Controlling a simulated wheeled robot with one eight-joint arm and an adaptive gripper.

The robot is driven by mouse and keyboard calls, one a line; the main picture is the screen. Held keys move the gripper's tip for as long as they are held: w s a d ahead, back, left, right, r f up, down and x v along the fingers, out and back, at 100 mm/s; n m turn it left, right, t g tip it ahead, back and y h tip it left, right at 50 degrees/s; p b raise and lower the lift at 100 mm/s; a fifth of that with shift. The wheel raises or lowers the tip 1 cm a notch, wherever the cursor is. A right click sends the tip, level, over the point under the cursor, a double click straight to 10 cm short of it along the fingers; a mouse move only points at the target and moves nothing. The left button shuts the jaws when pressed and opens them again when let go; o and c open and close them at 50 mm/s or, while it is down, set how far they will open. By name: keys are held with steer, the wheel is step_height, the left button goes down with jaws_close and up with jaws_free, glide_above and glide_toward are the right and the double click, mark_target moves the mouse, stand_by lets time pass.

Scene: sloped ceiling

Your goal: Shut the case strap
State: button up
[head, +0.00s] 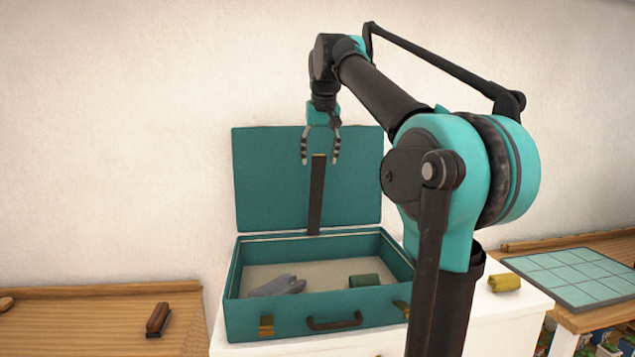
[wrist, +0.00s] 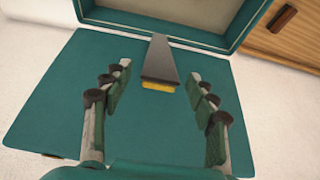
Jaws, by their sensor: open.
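A teal case (head: 290,313) stands open on a white surface, its lid (head: 265,185) upright at the back. A dark strap (head: 316,200) with a yellow tip hangs in front of the lid, running down to the case's back edge. The strap also shows in the wrist view (wrist: 160,60), its yellow end (wrist: 158,86) toward me. My gripper (head: 320,160) is open and points down at the strap's top end. In the wrist view my gripper (wrist: 157,110) has its fingers spread on both sides of the yellow end, apart from it.
A grey item (head: 278,287) and a green item (head: 364,280) lie in the case. The case's front has a handle (head: 334,321) and brass latches (head: 266,325). A yellow roll (head: 505,283) lies on the white top (head: 520,305) at right. A brush (head: 158,319) lies on the left table.

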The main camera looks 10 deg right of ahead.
mark_target(317, 179)
steer(key=x, duration=0.9)
jaws_close()
